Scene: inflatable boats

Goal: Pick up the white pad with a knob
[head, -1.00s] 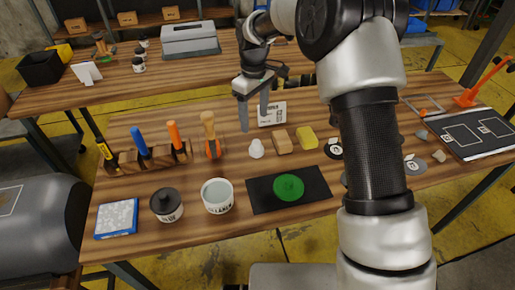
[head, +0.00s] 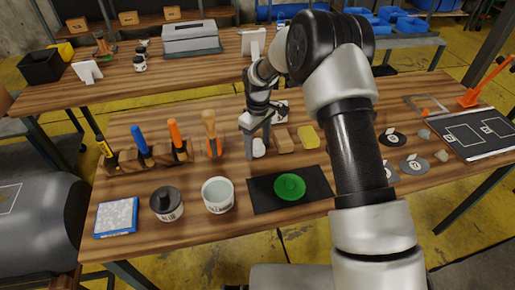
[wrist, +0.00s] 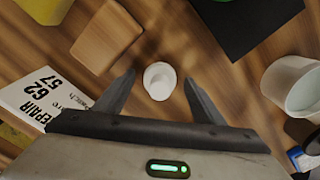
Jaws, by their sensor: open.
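The white pad with a knob (head: 259,147) stands on the wooden table between the tool rack and a tan block. In the wrist view the pad (wrist: 159,81) is a small white round piece with its knob toward the camera. My gripper (head: 257,151) is open and low over the table at the pad. In the wrist view its two fingers (wrist: 158,80) lie to the left and right of the pad, with a visible gap on each side. In the head view a finger hides part of the pad. Whether the fingertips are down at the pad's height is unclear.
A tan block (head: 284,143) and a yellow block (head: 307,137) stand to the right. A rack with upright tools (head: 150,157) is to the left.

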